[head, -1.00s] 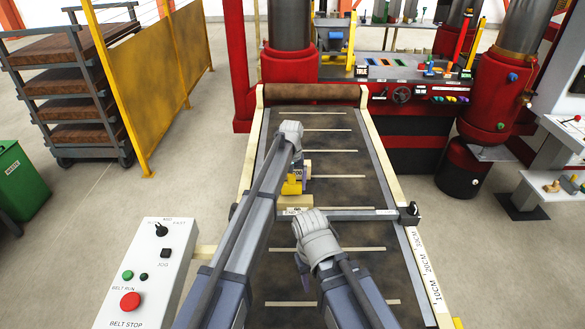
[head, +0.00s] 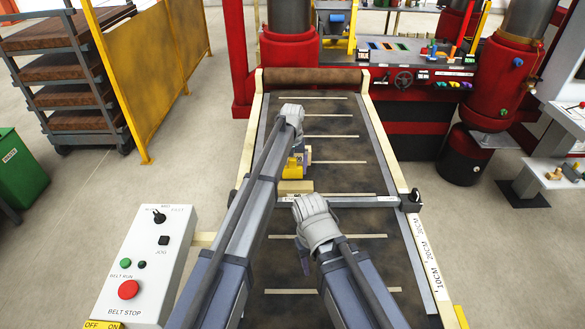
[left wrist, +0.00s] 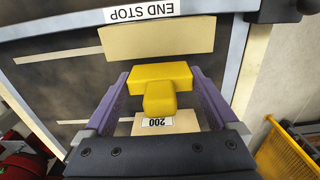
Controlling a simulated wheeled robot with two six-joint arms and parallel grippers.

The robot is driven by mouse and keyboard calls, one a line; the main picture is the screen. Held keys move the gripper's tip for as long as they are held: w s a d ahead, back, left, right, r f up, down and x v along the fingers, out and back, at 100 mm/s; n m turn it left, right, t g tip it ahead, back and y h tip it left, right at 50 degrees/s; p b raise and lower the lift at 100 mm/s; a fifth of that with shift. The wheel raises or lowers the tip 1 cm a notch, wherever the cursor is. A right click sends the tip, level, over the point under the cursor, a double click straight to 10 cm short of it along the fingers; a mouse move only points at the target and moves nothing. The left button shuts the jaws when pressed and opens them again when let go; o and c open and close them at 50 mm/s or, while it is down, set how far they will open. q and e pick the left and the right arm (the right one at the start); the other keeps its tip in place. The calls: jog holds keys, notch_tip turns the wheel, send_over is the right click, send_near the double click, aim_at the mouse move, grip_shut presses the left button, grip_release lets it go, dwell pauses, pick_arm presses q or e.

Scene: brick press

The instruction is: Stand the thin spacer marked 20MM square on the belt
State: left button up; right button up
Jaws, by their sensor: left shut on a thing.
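My left gripper (left wrist: 161,78) is over the belt (head: 350,215), its purple fingers shut on a yellow T-shaped piece (left wrist: 162,76). The yellow piece (head: 292,165) also shows below that gripper in the head view. A tan block marked 200 (left wrist: 165,123) shows behind its stem, partly hidden by the gripper. A plain tan block (left wrist: 157,46) lies between the yellow piece and the END STOP label (left wrist: 143,12). No 20MM marking is readable on anything, so I cannot tell which piece is the spacer. My right gripper (head: 305,258) is at the near side of the end stop; its fingers are mostly hidden.
The end stop bar (head: 365,201) crosses the belt. A rail with centimetre labels (head: 432,270) runs along the right side. A control box (head: 150,255) with a red button stands at the left. The belt is clear right of the blocks.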

aim_at(292, 177)
pick_arm(q)
jog(key=shift+f+b, duration=2.75)
jog(key=shift+f, duration=0.3)
pick_arm(e)
jog(key=shift+f, duration=3.05)
pick_arm(q)
jog(key=shift+f+b, duration=0.75)
pick_arm(e)
jog(key=shift+f, duration=0.75)
pick_arm(q)
jog(key=o, duration=0.9)
jog(key=shift+r, duration=0.1)
pick_arm(e)
jog(key=shift+r, duration=0.1)
